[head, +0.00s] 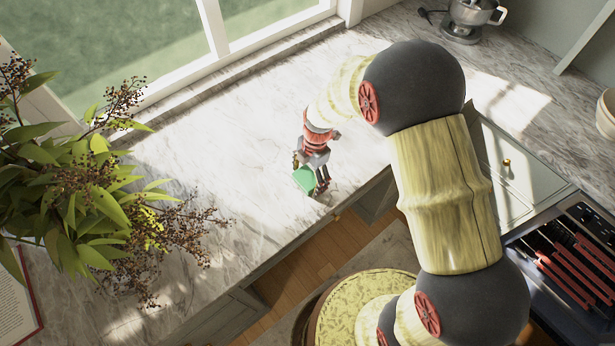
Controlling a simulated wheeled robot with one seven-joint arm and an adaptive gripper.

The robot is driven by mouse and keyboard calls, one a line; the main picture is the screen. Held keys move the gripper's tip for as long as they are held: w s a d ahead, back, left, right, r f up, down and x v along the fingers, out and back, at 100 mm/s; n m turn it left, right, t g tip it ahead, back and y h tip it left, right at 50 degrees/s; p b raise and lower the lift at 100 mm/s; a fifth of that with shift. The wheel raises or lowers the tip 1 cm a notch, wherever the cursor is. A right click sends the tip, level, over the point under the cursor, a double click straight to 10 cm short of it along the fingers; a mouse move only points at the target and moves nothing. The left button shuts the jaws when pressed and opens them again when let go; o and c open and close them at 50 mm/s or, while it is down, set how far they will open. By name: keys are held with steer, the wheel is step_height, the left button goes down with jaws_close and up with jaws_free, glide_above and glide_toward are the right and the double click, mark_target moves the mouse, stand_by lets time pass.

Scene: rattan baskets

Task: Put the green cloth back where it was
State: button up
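The green cloth (304,180) shows as a small green patch at the marble counter, near its front edge. My gripper (311,176) points down right at the cloth, with dark finger parts on both sides of the green patch. Part of the cloth is hidden by the gripper. I cannot tell whether the fingers are closed on the cloth or only around it, or whether the cloth touches the counter.
The marble counter (215,150) is mostly bare around the gripper. A leafy plant (85,200) with dark berries fills the left side. A stove (570,250) is at the lower right.

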steer(key=shift+o, duration=0.3)
steer(key=shift+r, duration=0.1)
step_height(320, 180, up, 12)
steer(key=d, duration=0.2)
step_height(320, 180, up, 8)
steer(key=m+t, duration=0.1)
steer(key=m, duration=0.4)
glide_above(312, 174)
steer(key=s+d, duration=0.2)
steer(key=d, duration=0.1)
steer(key=s+d+r+m+t, duration=0.1)
steer(key=s+d+r+m, duration=0.2)
steer(key=s+r+m, duration=0.2)
steer(key=s+d+r+m+t+h, duration=0.1)
steer(key=s+d+r+m+t, duration=0.1)
steer(key=s+r+m, duration=0.3)
steer(key=s+d+r+m+t, duration=0.2)
steer(key=s+d+r+m, duration=0.2)
steer(key=s+m, duration=0.5)
steer(key=shift+d+r+m+p, duration=0.35)
steer(key=shift+r+m+p, duration=0.1)
steer(key=shift+r, duration=0.4)
steer(key=shift+f, duration=0.1)
